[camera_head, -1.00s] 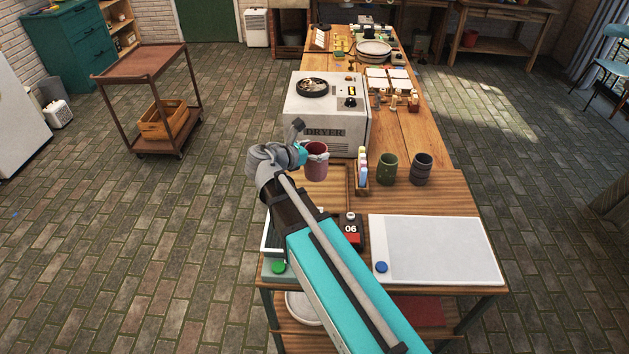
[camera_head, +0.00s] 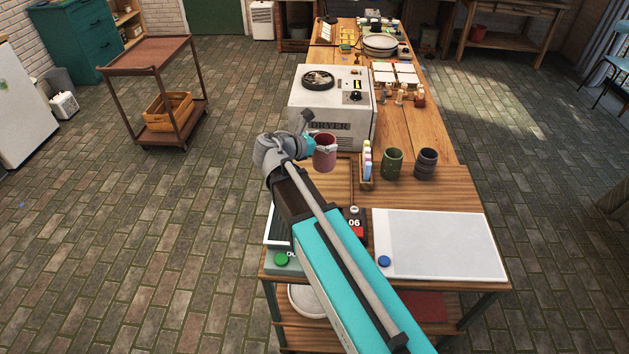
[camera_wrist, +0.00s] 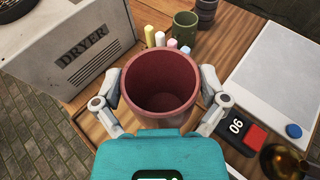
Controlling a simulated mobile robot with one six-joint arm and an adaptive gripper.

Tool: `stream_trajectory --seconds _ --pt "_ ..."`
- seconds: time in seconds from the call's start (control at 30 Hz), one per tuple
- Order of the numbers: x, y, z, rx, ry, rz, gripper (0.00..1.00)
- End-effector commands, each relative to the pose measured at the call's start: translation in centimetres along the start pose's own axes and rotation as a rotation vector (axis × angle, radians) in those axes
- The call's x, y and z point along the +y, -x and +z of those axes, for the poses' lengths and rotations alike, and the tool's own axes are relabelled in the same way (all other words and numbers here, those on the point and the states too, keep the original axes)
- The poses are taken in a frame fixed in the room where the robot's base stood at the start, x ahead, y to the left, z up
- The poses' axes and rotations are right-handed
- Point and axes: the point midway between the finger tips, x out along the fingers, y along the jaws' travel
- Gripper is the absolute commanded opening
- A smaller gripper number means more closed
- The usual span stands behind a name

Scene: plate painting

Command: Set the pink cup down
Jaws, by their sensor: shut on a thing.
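The pink cup (camera_head: 325,153) is upright between the fingers of my gripper (camera_head: 316,147), in front of the dryer in the head view. In the wrist view I look down into the open cup (camera_wrist: 161,85), and it looks empty. The two fingers of my gripper (camera_wrist: 160,103) close on its left and right sides. The cup is over a wooden tray area (camera_head: 343,170) of the table, left of the pen holder. Whether its base touches the wood is hidden from me.
The white dryer (camera_head: 331,104) stands close behind the cup. The pen holder (camera_head: 366,168), a green cup (camera_head: 392,163) and a dark cup (camera_head: 426,164) stand to the right. A white pad (camera_head: 440,246) with a blue button and a red-black 06 counter (camera_head: 354,224) are nearer.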

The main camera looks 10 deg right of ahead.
Motion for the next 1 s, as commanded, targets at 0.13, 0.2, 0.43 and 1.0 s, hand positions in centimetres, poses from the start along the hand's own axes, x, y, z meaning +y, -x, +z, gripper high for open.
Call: stream_trajectory --seconds 0.13,0.2,0.43,1.0 --pt "0.0 -0.1 0.1 -0.001 -0.001 -0.002 0.31" --pt "0.0 -0.1 0.1 -0.001 0.000 -0.002 0.31" --pt "0.5 -0.3 -0.2 -0.001 0.000 -0.002 0.31" --pt "9.2 -3.1 -3.7 -0.001 -0.001 -0.003 0.31"
